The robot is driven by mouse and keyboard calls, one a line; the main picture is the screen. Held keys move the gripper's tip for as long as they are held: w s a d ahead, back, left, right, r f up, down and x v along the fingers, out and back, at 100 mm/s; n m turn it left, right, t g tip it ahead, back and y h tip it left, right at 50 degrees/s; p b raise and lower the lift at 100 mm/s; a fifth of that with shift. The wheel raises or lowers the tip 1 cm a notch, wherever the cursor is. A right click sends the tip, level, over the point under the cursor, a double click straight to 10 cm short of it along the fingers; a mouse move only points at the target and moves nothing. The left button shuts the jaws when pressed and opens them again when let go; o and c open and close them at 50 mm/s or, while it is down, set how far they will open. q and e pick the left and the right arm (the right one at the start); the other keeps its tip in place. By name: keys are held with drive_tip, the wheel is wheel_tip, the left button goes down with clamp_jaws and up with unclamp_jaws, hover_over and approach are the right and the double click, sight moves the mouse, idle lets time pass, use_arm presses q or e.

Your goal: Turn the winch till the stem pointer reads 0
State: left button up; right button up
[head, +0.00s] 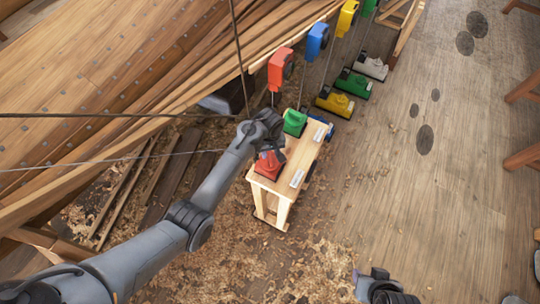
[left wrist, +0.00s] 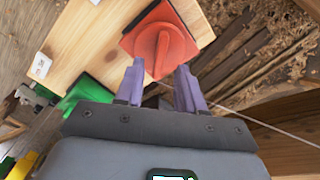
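A red winch (head: 268,165) with a rounded grip bar sits on a small wooden bench (head: 293,165). In the left wrist view the red winch (left wrist: 160,40) is just beyond my left gripper (left wrist: 160,80), whose two purple fingers are apart with the grip bar's lower end near the gap. In the head view my left gripper (head: 277,150) is over the bench beside the winch, partly hidden by its own wrist. Part of my right gripper (head: 380,287) shows at the bottom edge; its fingers are unclear. I cannot make out a stem pointer or its reading.
A green winch (head: 294,122) stands behind on the bench, with a blue one beyond. Red (head: 280,68), blue (head: 317,40) and yellow (head: 347,18) units hang beside the planked hull (head: 100,60). Lines cross near my left arm.

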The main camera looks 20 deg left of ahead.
sight(270, 157)
use_arm(q)
drive_tip(key=shift+f, duration=1.85)
clamp_jaws()
